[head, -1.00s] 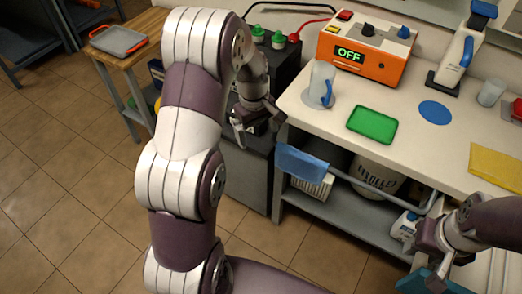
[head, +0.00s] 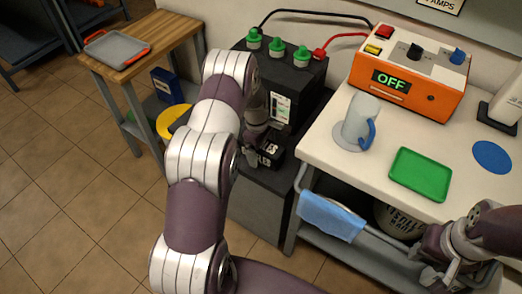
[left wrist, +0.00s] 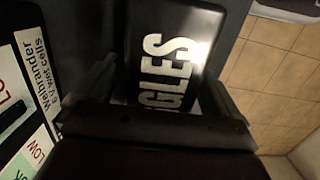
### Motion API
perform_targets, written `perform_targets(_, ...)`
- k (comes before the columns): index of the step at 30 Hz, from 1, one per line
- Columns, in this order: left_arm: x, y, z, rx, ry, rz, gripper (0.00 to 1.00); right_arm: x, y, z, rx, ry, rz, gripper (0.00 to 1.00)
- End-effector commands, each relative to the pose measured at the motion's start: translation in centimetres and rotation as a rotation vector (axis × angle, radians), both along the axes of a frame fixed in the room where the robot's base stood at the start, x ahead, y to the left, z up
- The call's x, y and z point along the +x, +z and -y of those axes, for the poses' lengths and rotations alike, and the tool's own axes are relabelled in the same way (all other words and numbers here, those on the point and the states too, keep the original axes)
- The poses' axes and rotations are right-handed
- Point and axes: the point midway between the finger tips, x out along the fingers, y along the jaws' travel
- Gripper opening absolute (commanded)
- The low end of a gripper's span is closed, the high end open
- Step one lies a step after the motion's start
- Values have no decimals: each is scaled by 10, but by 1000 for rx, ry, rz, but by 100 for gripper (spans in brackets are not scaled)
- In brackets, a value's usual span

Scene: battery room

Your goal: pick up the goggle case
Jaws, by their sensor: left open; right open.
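The goggle case (head: 271,147) is a small black case with white lettering, lying on the dark grey cabinet in front of the black battery. In the left wrist view the case (left wrist: 165,60) fills the middle, with the letters "GGLES" readable. My left gripper (head: 251,158) is at the case and hides part of it in the head view. Its fingers are open, one on either side of the case in the left wrist view; I cannot tell whether they touch it. My right gripper (head: 440,276) is low at the right, in front of the bench, and open.
The battery (head: 283,85) with green caps stands right behind the case. The white bench (head: 330,150) to the right holds an orange charger (head: 408,75), a jug (head: 359,122) and a green tray (head: 420,174). A wooden side table (head: 160,40) stands left.

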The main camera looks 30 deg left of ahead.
Motion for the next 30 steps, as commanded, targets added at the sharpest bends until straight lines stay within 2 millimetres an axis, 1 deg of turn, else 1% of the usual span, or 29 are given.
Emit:
perform_targets(4, 1, 1, 0, 0, 0, 2, 97, 0, 1, 0, 0, 0, 0, 47)
perform_targets(5, 0, 1, 0, 0, 0, 1, 90, 0, 1, 0, 0, 0, 0, 47)
perform_targets(6, 0, 1, 0, 0, 0, 1, 77, 0, 0, 0, 0, 0, 0, 47)
perform_targets(8, 0, 1, 0, 0, 0, 1, 57, 0, 0, 0, 0, 0, 0, 47)
perform_targets(9, 0, 1, 0, 0, 0, 1, 44, 0, 0, 0, 0, 0, 0, 47)
perform_targets(10, 0, 1, 0, 0, 0, 1, 35, 0, 0, 0, 0, 0, 0, 47)
perform_targets(11, 0, 1, 0, 0, 0, 1, 33, 0, 0, 0, 0, 0, 0, 47)
perform_targets(17, 1, 2, 0, 1, 0, 2, 33, 0, 1, 0, 0, 0, 0, 47)
perform_targets(19, 1, 8, -1, 1, 0, 4, 33, 0, 2, 0, 0, 0, 0, 47)
perform_targets(20, 2, 14, -1, 2, 1, 5, 33, 0, 3, 0, 0, 0, 0, 47)
perform_targets(23, 2, 38, -1, 2, 1, 6, 33, 0, 7, 0, 0, 0, 0, 47)
perform_targets(24, 2, 49, -1, 1, 1, 7, 33, 0, 8, 0, 0, 0, 0, 47)
perform_targets(27, 1, 73, -1, 2, 0, 6, 33, 0, 11, 0, 0, 0, 0, 47)
perform_targets(30, 1, 91, 0, 2, -8, 4, 33, 0, 13, 0, 0, 0, 0, 47)
